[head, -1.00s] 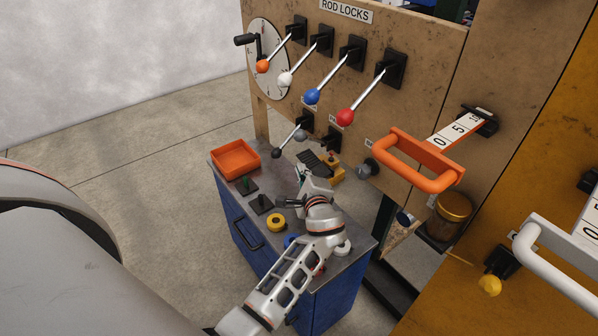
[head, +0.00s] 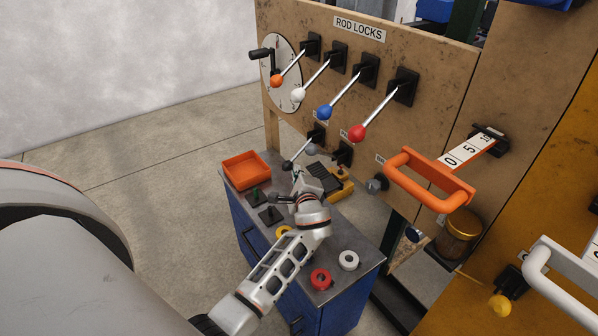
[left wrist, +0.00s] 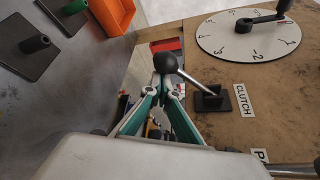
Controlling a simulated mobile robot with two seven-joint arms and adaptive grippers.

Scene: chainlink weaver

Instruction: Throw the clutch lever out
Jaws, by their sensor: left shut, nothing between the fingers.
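The clutch lever (head: 287,165) has a black ball knob on a thin metal rod, coming out from a black base on the wooden panel. In the left wrist view its knob (left wrist: 165,62) is right at my left fingertips, beside the CLUTCH label (left wrist: 243,100). My left gripper (head: 296,174) is above the blue cabinet, its fingers close to that knob. In the left wrist view the green-and-grey fingers (left wrist: 167,88) come together with nothing between them. I cannot tell whether they touch the knob. My right gripper is not in view.
A grey-knobbed lever (head: 311,149) is just right of the clutch lever. Several rod-lock levers hang above, including a red one (head: 357,132). The cabinet top (head: 362,243) holds an orange tray (head: 247,162), tape rolls and dark pegged plates. An orange handle (head: 428,188) sticks out at right.

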